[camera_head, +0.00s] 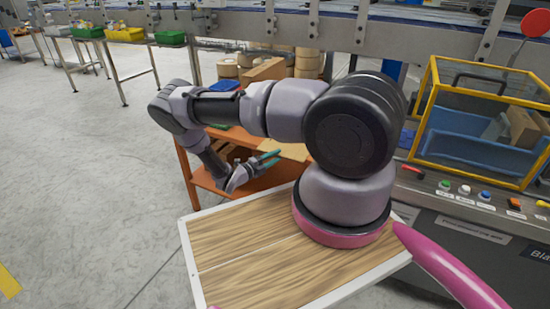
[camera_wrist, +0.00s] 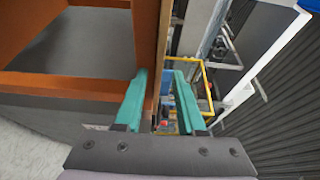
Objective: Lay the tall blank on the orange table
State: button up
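The orange table (camera_head: 183,165) stands beyond my arm in the head view, partly hidden by it. A flat tan blank (camera_head: 292,151) lies at its top, partly behind my arm. My gripper (camera_head: 270,158), with teal fingers, is at the table's near side, next to the blank. In the wrist view my gripper (camera_wrist: 160,100) has its fingers apart, with a gap beside the right finger. The orange table frame (camera_wrist: 145,30) and a thin tan strip (camera_wrist: 163,45), apparently the blank edge-on, run up between them. I cannot tell whether the left finger touches the table.
A machine with a yellow-framed guard (camera_head: 430,95) and a button panel (camera_head: 470,193) stands at the right. A conveyor (camera_head: 330,30) runs along the back, with cardboard boxes and rolls (camera_head: 265,70) below. Open floor (camera_head: 90,180) lies to the left.

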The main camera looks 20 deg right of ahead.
jog(key=v, duration=1.2)
jog(key=s+a+r+m+g+y, duration=0.15)
jog(key=r+m+g+y, duration=0.35)
jog(key=r+m, duration=0.95)
jog(key=s+r+m+g+y, duration=0.2)
jog(key=r+m+y, duration=0.65)
jog(key=r, duration=1.15)
jog(key=s+a+r+m+t+y, duration=0.2)
jog(key=s+r+m+t+y, duration=0.4)
jog(key=s+r+m, duration=1.3)
notch_tip(320, 180, up, 5)
jog(key=m+t, duration=0.1)
jog(key=t, duration=0.2)
jog(key=shift+s, duration=0.4)
jog(key=shift+d+f, duration=0.15)
jog(key=shift+d, duration=0.05)
